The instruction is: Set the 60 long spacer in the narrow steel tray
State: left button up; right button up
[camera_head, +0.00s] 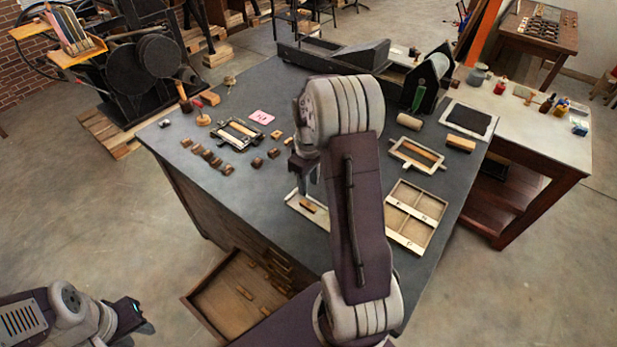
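The narrow steel tray (312,218) lies on the dark bench top, partly hidden behind my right arm. A short wooden piece (307,206) lies in it; I cannot tell whether this is the 60 long spacer. My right gripper (309,190) points down just above the tray and that piece; whether its fingers are open or shut does not show clearly. Several wooden strips (277,287) lie in the open drawer (209,314) below, their lengths too small to read. My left gripper (137,328) is low at the left, off the bench, with nothing visible in it.
A four-compartment wooden tray (410,246) lies right of my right arm. A framed form (418,156) and a brown block (461,143) are behind it. Several small wooden blocks (208,155) and another frame (238,134) occupy the left of the bench. The drawer juts out in front.

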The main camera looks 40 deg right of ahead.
jog(key=s+a+m, duration=0.1)
jog(key=s+a, duration=0.5)
jog(key=a, duration=0.2)
jog(key=s+a+m+t, duration=0.1)
jog(key=s+a+m, duration=0.1)
jog(key=s+a, duration=0.3)
jog(key=a, duration=0.3)
jog(key=shift+s+r, duration=0.2)
jog(key=shift+s, duration=0.2)
